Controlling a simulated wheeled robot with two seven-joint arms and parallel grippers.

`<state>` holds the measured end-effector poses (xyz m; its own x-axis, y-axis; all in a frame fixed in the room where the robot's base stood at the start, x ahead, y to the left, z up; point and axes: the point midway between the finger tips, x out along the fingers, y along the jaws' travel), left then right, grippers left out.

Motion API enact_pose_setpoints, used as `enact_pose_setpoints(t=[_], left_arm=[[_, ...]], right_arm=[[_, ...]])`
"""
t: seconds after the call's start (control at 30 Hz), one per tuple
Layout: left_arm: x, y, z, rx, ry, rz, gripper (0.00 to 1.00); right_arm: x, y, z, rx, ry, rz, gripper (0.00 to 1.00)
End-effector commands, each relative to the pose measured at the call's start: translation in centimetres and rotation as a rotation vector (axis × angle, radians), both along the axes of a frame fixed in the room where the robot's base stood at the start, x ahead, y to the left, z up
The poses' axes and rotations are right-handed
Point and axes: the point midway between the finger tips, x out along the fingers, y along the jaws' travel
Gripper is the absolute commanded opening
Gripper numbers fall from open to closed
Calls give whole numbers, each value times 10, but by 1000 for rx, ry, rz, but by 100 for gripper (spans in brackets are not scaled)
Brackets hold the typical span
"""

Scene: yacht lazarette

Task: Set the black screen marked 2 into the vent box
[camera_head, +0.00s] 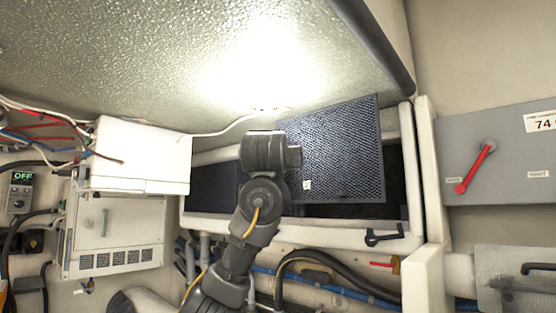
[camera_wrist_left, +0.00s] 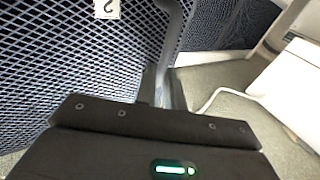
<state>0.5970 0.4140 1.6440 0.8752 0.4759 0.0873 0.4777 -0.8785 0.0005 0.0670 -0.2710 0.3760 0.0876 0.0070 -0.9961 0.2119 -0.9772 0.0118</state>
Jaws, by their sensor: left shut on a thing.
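The black screen marked 2 (camera_head: 340,150) is a dark mesh panel with a small white label. It is held up, slightly tilted, in front of the right part of the vent box (camera_head: 300,232). My left gripper (camera_head: 294,157) is shut on the screen's left edge. In the left wrist view the screen (camera_wrist_left: 75,70) fills the left side, its label upside down, with the gripper (camera_wrist_left: 165,88) at its edge. The vent box is a white frame with a dark opening (camera_head: 396,185) showing right of the screen. My right gripper is not in view.
Another dark mesh panel (camera_head: 212,190) sits in the box's left part. A black latch handle (camera_head: 385,237) is on the lower rim. A white box (camera_head: 140,155) stands left, a grey panel with red lever (camera_head: 475,168) right. Hoses (camera_head: 320,275) run below.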

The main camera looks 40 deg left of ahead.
Motion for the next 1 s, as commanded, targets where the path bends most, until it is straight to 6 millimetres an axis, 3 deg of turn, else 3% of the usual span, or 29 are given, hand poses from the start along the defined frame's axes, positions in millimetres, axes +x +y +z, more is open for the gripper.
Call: enact_pose_setpoints(t=[1.0], left_arm=[[74,-4,3,-1,-3,0,0]], right_arm=[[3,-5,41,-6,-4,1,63]])
